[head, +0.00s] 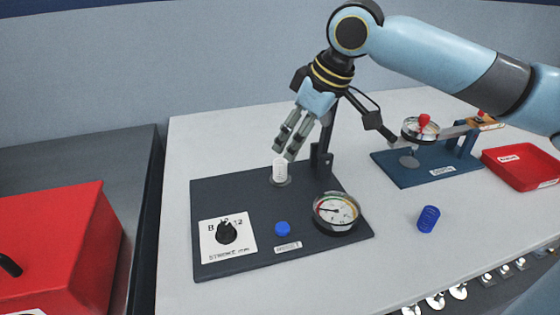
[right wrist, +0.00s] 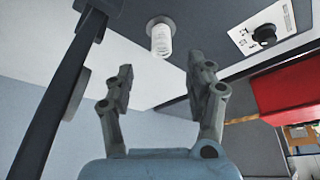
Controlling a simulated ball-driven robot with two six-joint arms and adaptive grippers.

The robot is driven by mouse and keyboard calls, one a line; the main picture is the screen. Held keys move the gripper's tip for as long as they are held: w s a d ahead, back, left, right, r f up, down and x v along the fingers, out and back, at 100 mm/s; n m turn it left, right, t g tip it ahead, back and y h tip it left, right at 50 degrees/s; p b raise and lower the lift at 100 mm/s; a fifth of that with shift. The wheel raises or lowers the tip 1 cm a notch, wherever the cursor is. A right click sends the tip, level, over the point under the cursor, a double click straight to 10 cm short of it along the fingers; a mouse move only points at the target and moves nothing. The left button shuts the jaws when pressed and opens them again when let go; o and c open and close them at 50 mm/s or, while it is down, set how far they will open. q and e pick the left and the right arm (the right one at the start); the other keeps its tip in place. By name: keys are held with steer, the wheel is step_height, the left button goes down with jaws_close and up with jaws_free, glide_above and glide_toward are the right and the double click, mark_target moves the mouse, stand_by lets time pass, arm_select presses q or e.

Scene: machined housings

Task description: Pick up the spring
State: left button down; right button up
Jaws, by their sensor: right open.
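A white coil spring (head: 280,168) stands upright on a small round seat at the back of the dark test plate (head: 255,262). My right gripper (head: 283,153) is just above it, pointing down, fingers apart and empty. In the right wrist view the white spring (right wrist: 161,40) shows beyond the open fingertips (right wrist: 160,70), roughly between them and apart from both. A blue coil spring (head: 428,218) stands alone on the white table, right of the plate. My left gripper is not in view.
The plate carries a dial gauge (head: 336,210), a blue button (head: 283,229), a black knob (head: 226,233) and a dark upright post (head: 322,160) close beside my gripper. A blue-based gauge fixture (head: 408,176) and red tray (head: 524,165) stand right. A red box (head: 60,245) is left.

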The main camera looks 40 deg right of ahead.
mark_target(282, 162)
steer(key=x, duration=0.2)
steer(key=shift+w+a+f, duration=0.15)
steer(key=shift+a+f, duration=0.05)
steer(key=shift+f, duration=0.15)
steer(key=shift+w+f, duration=0.2)
steer(key=shift+f, duration=0.1)
steer(key=b+x, duration=0.1)
steer(key=x, duration=0.3)
steer(key=shift+f, duration=0.2)
steer(key=shift+w+f, duration=0.2)
steer(key=shift+f, duration=0.2)
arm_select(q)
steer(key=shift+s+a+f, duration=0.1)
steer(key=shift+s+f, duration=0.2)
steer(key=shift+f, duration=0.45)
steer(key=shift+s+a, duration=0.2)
arm_select(e)
jaws_close()
